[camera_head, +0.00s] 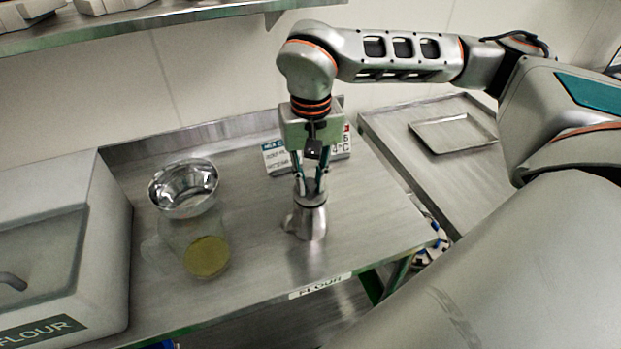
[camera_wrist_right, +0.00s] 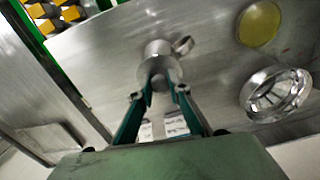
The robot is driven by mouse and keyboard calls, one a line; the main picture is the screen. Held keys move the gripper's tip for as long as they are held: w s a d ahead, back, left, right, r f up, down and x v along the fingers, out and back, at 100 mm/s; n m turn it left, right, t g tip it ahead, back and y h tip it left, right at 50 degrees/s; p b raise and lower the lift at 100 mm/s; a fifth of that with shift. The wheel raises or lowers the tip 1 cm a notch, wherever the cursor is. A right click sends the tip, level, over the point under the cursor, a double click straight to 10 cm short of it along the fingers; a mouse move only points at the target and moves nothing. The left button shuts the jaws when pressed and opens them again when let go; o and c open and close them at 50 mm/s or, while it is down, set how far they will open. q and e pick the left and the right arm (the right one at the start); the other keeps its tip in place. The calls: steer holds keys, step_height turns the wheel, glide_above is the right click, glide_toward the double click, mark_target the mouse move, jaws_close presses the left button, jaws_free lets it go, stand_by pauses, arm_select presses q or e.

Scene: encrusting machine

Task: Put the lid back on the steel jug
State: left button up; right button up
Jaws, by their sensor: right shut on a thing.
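The steel jug (camera_head: 309,224) stands upright on the steel table, its handle to the left. My right gripper (camera_head: 310,184) points down directly above it, shut on the lid (camera_head: 311,200) at the jug's mouth. In the right wrist view the jug (camera_wrist_right: 157,48) lies straight ahead of the fingertips (camera_wrist_right: 158,88), with the lid (camera_wrist_right: 158,68) between them and the jug. I cannot tell whether the lid is fully seated or slightly above the rim. My left gripper is not in view.
A shiny steel bowl (camera_head: 183,186) and a clear pitcher with yellowish contents (camera_head: 206,257) stand left of the jug. A flour bin (camera_head: 60,240) is at the far left. Printed signs (camera_head: 276,157) stand behind. A tray (camera_head: 452,133) lies on the right-hand table.

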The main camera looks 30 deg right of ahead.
stand_by(0.8)
steer(key=shift+f, duration=0.15)
stand_by(0.8)
steer(key=shift+p, duration=0.3)
stand_by(0.4)
steer(key=o, duration=1)
steer(key=shift+o, duration=0.2)
steer(key=o, duration=0.5)
steer(key=shift+c, duration=0.2)
